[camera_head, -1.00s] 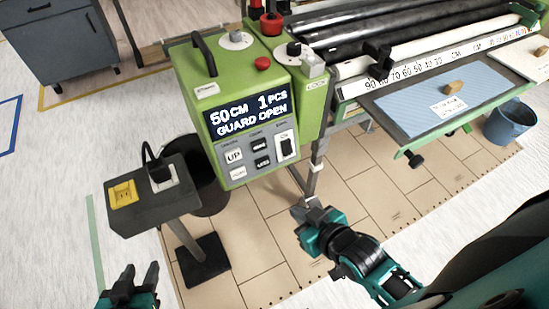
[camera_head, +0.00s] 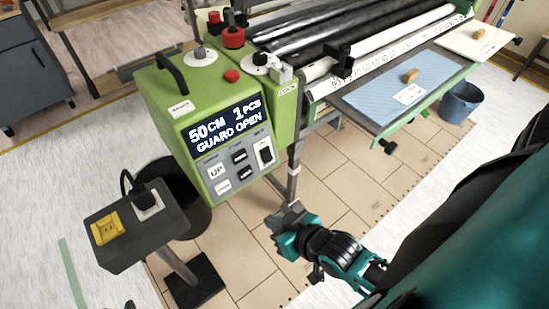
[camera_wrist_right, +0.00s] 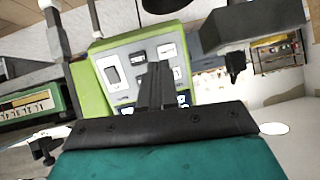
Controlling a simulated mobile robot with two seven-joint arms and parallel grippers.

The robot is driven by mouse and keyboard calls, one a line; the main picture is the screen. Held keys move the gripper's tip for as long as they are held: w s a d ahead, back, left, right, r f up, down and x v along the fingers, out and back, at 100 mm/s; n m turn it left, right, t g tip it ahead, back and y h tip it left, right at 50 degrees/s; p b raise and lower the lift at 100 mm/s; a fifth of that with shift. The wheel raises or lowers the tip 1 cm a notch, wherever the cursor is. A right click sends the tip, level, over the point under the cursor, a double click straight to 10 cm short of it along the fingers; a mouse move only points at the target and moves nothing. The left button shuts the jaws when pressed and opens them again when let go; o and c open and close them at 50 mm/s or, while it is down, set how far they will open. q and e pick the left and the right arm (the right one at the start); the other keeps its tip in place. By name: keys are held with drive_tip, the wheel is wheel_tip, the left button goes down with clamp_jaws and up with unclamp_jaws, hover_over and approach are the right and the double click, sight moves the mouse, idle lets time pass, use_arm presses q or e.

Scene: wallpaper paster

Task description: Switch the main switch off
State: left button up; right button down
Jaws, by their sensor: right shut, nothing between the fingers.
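The main switch appears to be the black rocker on a white plate (camera_head: 265,152) at the right of the green control box's (camera_head: 160,95) lower panel. It also shows in the wrist view as the dark rocker on a white plate (camera_wrist_right: 112,74), left of the fingers. My right gripper (camera_head: 290,212) is shut and empty, below and slightly right of the panel, apart from the switch. In the wrist view the shut fingers (camera_wrist_right: 155,85) point toward the panel and hide part of its buttons. Only a dark tip of my left gripper (camera_head: 129,305) shows at the bottom edge.
The display (camera_head: 222,123) reads "50CM 1PCS GUARD OPEN". The machine's leg (camera_head: 295,170) is close to my right gripper.

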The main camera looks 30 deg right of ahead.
sight(269, 159)
drive_tip(key=w+d+r+m+t, duration=0.1)
drive_tip(key=w+d+m, duration=0.1)
drive_tip(key=d+m, duration=0.4)
drive_tip(key=w+d+r+m+t+h+b, duration=0.1)
drive_tip(key=d+m, duration=0.5)
drive_tip(key=m, duration=0.6)
drive_tip(key=shift+w+d, duration=0.2)
drive_tip(key=shift+w, duration=0.55)
drive_tip(key=b+x, duration=0.3)
drive_tip(key=x, duration=1)
drive_tip(key=shift+w+f, duration=0.15)
drive_tip(key=shift+w, duration=0.25)
